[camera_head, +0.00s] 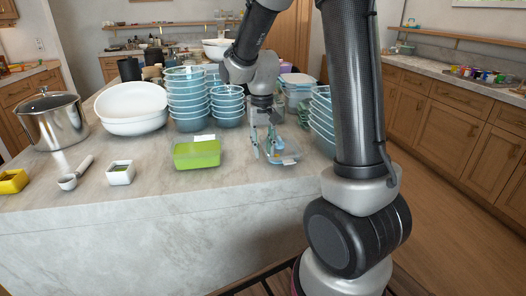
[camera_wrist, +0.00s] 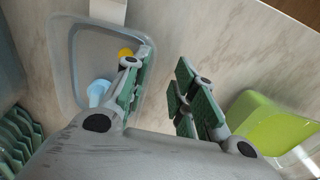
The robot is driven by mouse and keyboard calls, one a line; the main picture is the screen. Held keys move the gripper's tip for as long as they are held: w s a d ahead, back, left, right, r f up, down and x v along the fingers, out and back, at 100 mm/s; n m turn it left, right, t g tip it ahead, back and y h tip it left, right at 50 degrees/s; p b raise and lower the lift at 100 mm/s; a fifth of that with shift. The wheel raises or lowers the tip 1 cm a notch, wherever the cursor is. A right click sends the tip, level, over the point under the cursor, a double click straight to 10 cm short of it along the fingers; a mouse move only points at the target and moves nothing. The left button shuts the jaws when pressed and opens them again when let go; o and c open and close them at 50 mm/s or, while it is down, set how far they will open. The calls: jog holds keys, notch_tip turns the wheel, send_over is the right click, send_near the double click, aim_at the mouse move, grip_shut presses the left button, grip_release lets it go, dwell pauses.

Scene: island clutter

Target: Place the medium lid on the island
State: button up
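My gripper (camera_head: 268,150) is low over the island (camera_head: 130,195), near its front edge. In the wrist view my gripper (camera_wrist: 163,92) has its two green-padded fingers apart with nothing between them. One finger overlaps a translucent clear container (camera_wrist: 63,75), which holds a light blue item (camera_wrist: 98,92) and a yellow item (camera_wrist: 125,52). The container also shows in the head view (camera_head: 290,158), partly behind the fingers. I cannot tell whether the fingers touch it. I cannot make out a medium lid for certain in either view.
A green container (camera_head: 196,154) stands left of my gripper. Stacked blue-rimmed bowls (camera_head: 188,95) stand behind it, with more bowls (camera_head: 322,122) close on the right. White bowls (camera_head: 132,105), a steel pot (camera_head: 52,122) and small dishes fill the left. Bare marble shows along the front.

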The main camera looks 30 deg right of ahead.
notch_tip(320, 180, up, 10)
jog(key=s+d+r+n+t, duration=0.1)
jog(key=s+r+n+t, duration=0.2)
jog(key=s, duration=1.7)
jog(key=shift+s+d+r+t, duration=0.2)
jog(key=shift+s+r+t, duration=0.1)
jog(key=shift+r+t, duration=0.4)
